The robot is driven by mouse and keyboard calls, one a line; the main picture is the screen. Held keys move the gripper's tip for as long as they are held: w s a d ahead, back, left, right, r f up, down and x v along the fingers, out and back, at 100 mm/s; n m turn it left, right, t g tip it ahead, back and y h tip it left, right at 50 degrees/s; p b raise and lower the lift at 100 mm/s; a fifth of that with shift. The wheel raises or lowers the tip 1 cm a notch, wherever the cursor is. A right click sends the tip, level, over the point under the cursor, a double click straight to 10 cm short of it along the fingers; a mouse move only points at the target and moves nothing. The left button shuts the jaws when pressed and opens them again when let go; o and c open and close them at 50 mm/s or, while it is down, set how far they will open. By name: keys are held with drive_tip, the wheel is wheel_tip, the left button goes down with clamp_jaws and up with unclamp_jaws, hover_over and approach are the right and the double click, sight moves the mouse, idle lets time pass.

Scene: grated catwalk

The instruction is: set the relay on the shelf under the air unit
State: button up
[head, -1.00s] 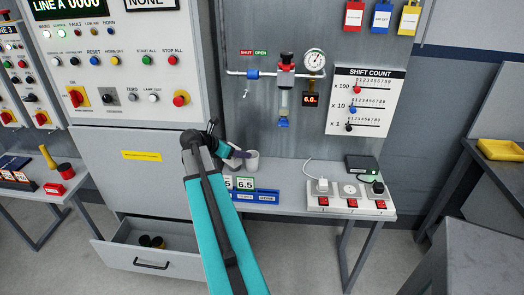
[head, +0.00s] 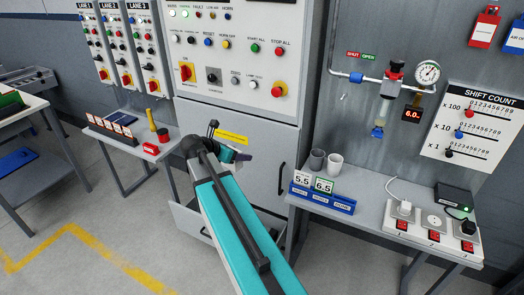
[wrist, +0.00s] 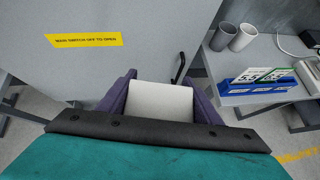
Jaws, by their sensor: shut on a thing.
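My gripper (head: 234,154) is in front of the grey cabinet, left of the shelf. In the wrist view its purple fingers (wrist: 160,84) are shut on a pale, boxy thing, taken to be the relay (wrist: 160,104). The head view does not show the relay clearly. The air unit (head: 390,98), with a red top, clear bowl and blue bottom, is on the wall panel at right. Below it is the grey shelf (head: 364,222), which also shows in the wrist view (wrist: 218,66). My gripper is apart from the shelf.
On the shelf are a dark grey cup (head: 317,161), a lighter cup (head: 335,163), a blue card holder (head: 322,199), a socket strip (head: 432,232) and a black box (head: 453,199). Bare shelf lies between holder and strip. A drawer (head: 190,220) stands open below the cabinet.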

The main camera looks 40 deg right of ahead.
drive_tip(key=a+r+n+t+y, duration=0.1)
drive_tip(key=a+n+t, duration=0.3)
drive_tip(key=a, duration=2.8)
drive_tip(key=shift+a+n+y, duration=0.35)
drive_tip(key=shift+n+y, duration=0.15)
drive_tip(key=shift+n, duration=0.2)
drive_tip(key=shift+w+a, duration=0.1)
